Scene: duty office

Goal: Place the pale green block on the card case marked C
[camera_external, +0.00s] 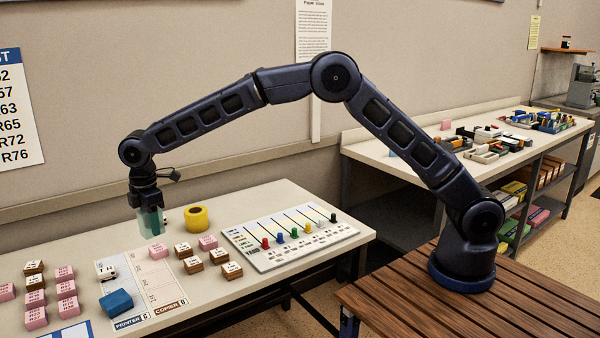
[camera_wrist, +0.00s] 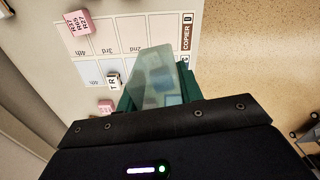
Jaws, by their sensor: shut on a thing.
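My gripper (camera_external: 150,226) is shut on the pale green block (camera_wrist: 156,72) and holds it above the table, over the printed sheets. The block is see-through and tilted in the wrist view, between the dark green fingers of my gripper (camera_wrist: 157,90). A blue block-like thing (camera_external: 117,302) sits at the PRINTER C sheet. I cannot make out a card case marked C.
A yellow roll (camera_external: 197,217) stands behind the sheets. Pink blocks (camera_external: 65,289) and brown-sided blocks (camera_external: 193,264) lie around. A white board with coloured pegs (camera_external: 290,236) lies to the right.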

